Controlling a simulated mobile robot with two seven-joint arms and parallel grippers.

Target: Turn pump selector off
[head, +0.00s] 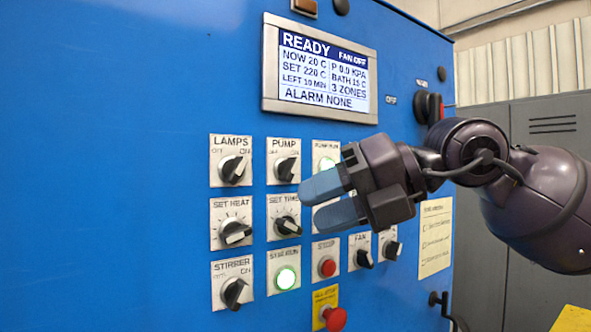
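The pump selector (286,168) is a black knob on a white plate labelled PUMP, with OFF at its left and ON at its right. Its pointer seems to lean up and right, towards ON, but it is small. My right gripper (311,207) has blue fingertips pointing left, below and right of the pump selector, in front of the panel. It appears apart from the knob and holds nothing I can see. The fingers lie close together in this view. My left gripper is out of view.
The blue panel also carries the lamps knob (234,169), set heat knob (235,233), set time knob (288,226), stirrer knob (235,293), a red stop button (327,267) and a red all-stop button (335,318). The display (321,70) reads READY. The panel's left side is bare.

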